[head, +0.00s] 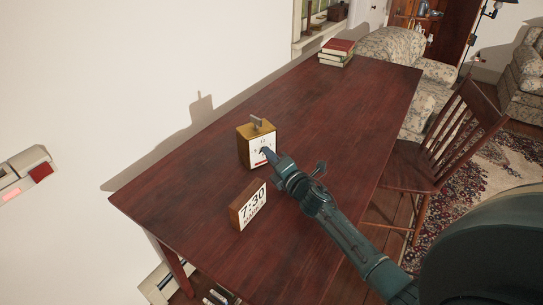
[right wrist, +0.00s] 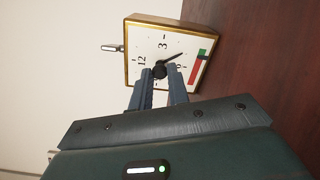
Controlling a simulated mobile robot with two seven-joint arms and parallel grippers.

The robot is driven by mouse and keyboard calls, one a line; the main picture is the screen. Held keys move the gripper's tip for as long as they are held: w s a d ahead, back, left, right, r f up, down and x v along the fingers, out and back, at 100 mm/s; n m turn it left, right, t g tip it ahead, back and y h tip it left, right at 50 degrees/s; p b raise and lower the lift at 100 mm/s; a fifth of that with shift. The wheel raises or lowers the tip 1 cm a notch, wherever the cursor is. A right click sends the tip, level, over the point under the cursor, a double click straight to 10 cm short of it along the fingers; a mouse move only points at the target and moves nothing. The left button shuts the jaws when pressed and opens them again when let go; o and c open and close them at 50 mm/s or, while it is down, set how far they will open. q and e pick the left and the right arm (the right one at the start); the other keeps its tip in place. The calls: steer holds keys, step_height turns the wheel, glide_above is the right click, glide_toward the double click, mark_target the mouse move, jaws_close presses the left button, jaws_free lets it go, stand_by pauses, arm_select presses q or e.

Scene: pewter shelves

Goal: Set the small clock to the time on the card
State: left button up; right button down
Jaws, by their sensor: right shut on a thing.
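The small clock (head: 243,148) is a gold-brown box with a white face, upright on the dark red table. A grey piece sticks up from its top. In the right wrist view the clock (right wrist: 148,46) appears turned sideways, with 12 at left and 3 at top. One dark hand points between 3 and 6; any other hand is hidden. My right gripper (head: 265,152) is at the face, its fingers (right wrist: 159,74) shut on the dark knob at the centre. The card (head: 252,205), a wooden block with a white front, reads 7:30; smaller print below is unclear.
The table (head: 330,110) is clear around the clock and card. Stacked books (head: 337,53) lie at its far end. A wooden chair (head: 440,150) stands at its right side. The white wall (head: 110,80) runs along its left.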

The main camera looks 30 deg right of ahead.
steer(key=m, duration=0.3)
steer(key=shift+m+p, duration=0.3)
steer(key=shift+p, duration=0.1)
steer(key=shift+m+p, duration=0.45)
steer(key=shift+m, duration=1.25)
steer(key=c, duration=1.3)
jaws_free()
steer(key=shift+c, duration=0.2)
steer(key=shift+s, duration=0.1)
steer(key=s, duration=0.8)
steer(key=s+d, duration=0.1)
steer(key=s, duration=0.4)
steer(key=shift+d, duration=0.1)
